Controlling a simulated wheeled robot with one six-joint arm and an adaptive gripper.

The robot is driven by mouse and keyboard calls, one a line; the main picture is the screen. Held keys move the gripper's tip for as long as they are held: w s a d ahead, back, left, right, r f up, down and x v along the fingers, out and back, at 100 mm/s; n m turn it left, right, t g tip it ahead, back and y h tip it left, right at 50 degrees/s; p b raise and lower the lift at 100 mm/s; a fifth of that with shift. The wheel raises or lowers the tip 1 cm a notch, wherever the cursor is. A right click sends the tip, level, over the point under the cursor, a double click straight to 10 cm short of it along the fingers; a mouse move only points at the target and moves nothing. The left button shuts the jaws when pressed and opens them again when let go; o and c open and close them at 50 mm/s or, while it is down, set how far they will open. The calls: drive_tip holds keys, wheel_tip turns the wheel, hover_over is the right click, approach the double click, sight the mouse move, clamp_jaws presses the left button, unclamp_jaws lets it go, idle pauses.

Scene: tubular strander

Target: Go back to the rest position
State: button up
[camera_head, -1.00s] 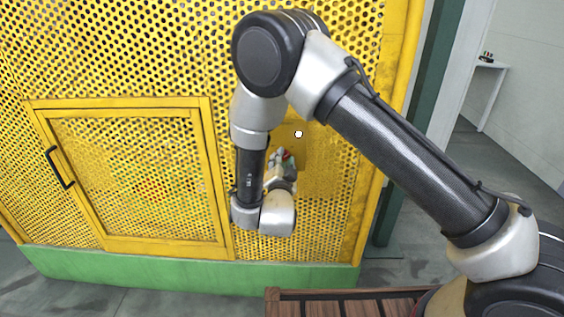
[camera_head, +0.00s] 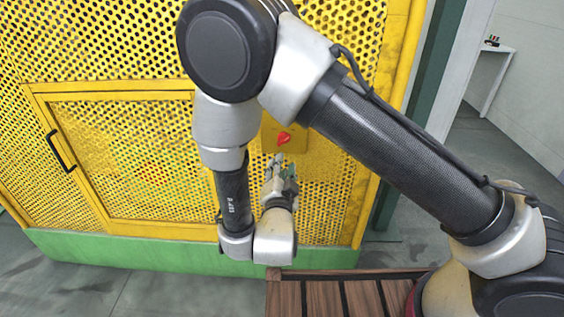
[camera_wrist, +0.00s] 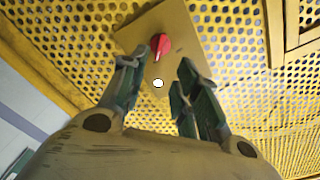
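My gripper (camera_head: 281,165) is in front of the yellow perforated guard, a little below a red knob (camera_head: 284,138) on a yellow plate. In the wrist view my gripper (camera_wrist: 157,88) has its two fingers spread apart with nothing between them. The red knob (camera_wrist: 159,46) shows beyond the fingertips, apart from them, on its plate (camera_wrist: 184,40). A small white round button (camera_wrist: 158,83) shows on the same plate below the knob in that view. In the head view my arm hides this button.
The yellow mesh guard (camera_head: 110,60) with a framed door (camera_head: 130,160) and black handle (camera_head: 60,151) fills the left and middle. A slatted wooden bench (camera_head: 335,296) is at the bottom. A white table (camera_head: 492,70) stands far right. The grey floor at right is open.

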idle(0.4)
drive_tip(key=s+a+f+n+g+y, duration=0.35)
drive_tip(key=s+f+n+g, duration=0.55)
drive_tip(key=f+g, duration=0.45)
drive_tip(key=s+d+r+h, duration=0.1)
drive_tip(key=s+d+r, duration=0.2)
drive_tip(key=d+r, duration=0.9)
drive_tip(key=s+d+r+h, duration=0.1)
drive_tip(key=s+d+r, duration=0.2)
drive_tip(key=d+r, duration=0.9)
drive_tip(key=s+d+r+h, duration=0.1)
drive_tip(key=s+d+r, duration=0.3)
drive_tip(key=d+r, duration=0.8)
drive_tip(key=d, duration=0.4)
drive_tip(key=shift+d+r+n, duration=0.3)
drive_tip(key=shift+r, duration=0.05)
